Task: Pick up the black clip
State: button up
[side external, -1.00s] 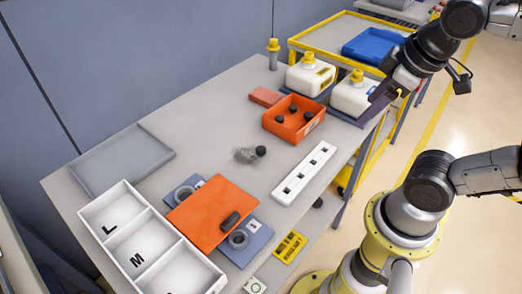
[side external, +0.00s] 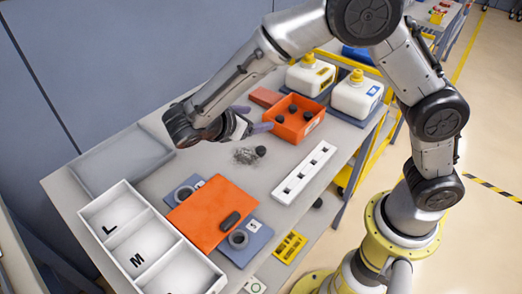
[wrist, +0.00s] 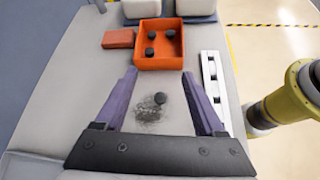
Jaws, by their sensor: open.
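A small round black piece (side external: 261,151) lies on the grey table beside a dark grey smudge (side external: 244,156). It also shows in the wrist view (wrist: 160,98), between and below the spread fingers. It looks like the clip, but its shape is too small to tell. Several similar black pieces (side external: 293,108) lie in an orange bin (side external: 280,128). My gripper (side external: 251,118) is open and empty, with its purple fingers above the table. It is near the lone black piece and apart from it. In the wrist view, the fingers (wrist: 159,73) point toward the bin.
A white slotted strip (side external: 303,174) lies to the right. An orange panel (side external: 205,222) with a dark block (side external: 230,221) lies at the front, near a white divided tray (side external: 175,240). Two white jugs (side external: 310,77) stand behind the bin. The table around the smudge is clear.

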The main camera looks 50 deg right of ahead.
aim_at(261, 149)
jog(key=a+f+n, duration=0.1)
jog(key=a+f, duration=0.1)
jog(key=f, duration=0.1)
jog(key=s+a+f+n+t+h, duration=0.1)
jog(key=a+f, duration=0.2)
jog(key=a+f+n+t, duration=0.1)
jog(key=a+f+n, duration=0.1)
jog(key=f, duration=0.1)
jog(key=shift+s+a+f, duration=0.1)
jog(key=shift+s+a, duration=0.15)
jog(key=x, duration=1.3)
jog(key=shift+d, duration=0.3)
grip_shut()
